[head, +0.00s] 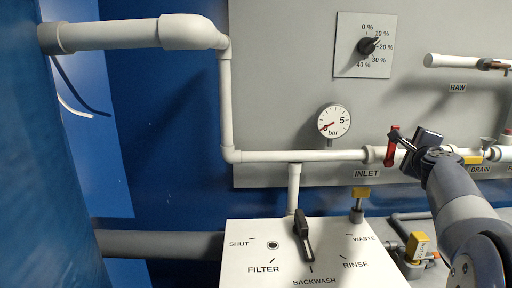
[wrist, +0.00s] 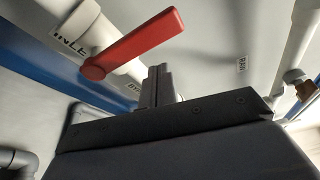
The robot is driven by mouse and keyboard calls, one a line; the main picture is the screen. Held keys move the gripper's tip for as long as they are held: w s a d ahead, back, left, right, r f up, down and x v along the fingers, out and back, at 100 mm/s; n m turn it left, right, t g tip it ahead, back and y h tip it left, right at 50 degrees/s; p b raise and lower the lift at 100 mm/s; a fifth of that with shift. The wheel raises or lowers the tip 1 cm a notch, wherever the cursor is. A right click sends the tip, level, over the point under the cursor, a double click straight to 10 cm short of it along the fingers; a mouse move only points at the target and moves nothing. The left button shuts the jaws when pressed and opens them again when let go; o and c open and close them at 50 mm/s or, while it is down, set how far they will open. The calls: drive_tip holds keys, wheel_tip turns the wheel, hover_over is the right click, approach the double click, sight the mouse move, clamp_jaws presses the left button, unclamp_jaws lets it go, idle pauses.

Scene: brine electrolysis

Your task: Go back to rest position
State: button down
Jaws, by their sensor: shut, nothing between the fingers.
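My gripper (wrist: 158,86) shows in the wrist view with its fingers together and nothing between them. In the head view my gripper (head: 399,141) is at the right, close to the red handle (head: 392,146) of the INLET valve. In the wrist view the red handle (wrist: 135,43) lies just beyond and left of the fingertips, angled up to the right. I cannot tell whether the fingers touch it. My arm hides part of the pipe and panel at the lower right of the head view.
A white box with a black selector lever (head: 304,236) stands below, its lever near BACKWASH. A pressure gauge (head: 334,121) and a percent dial (head: 367,46) sit on the grey panel (head: 285,60). White pipes run left and right. A yellow-topped valve (head: 418,244) is beneath my arm.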

drive_tip(key=d+f+m+g+y+p, duration=0.1)
drive_tip(key=d+f+m+y+p, duration=0.2)
drive_tip(key=m+p, duration=0.6)
drive_tip(key=shift+d+f+g+y+p, duration=0.35)
drive_tip(key=shift+f+p, duration=1.05)
drive_tip(key=shift+p, duration=4.2)
drive_tip(key=shift+a, duration=0.1)
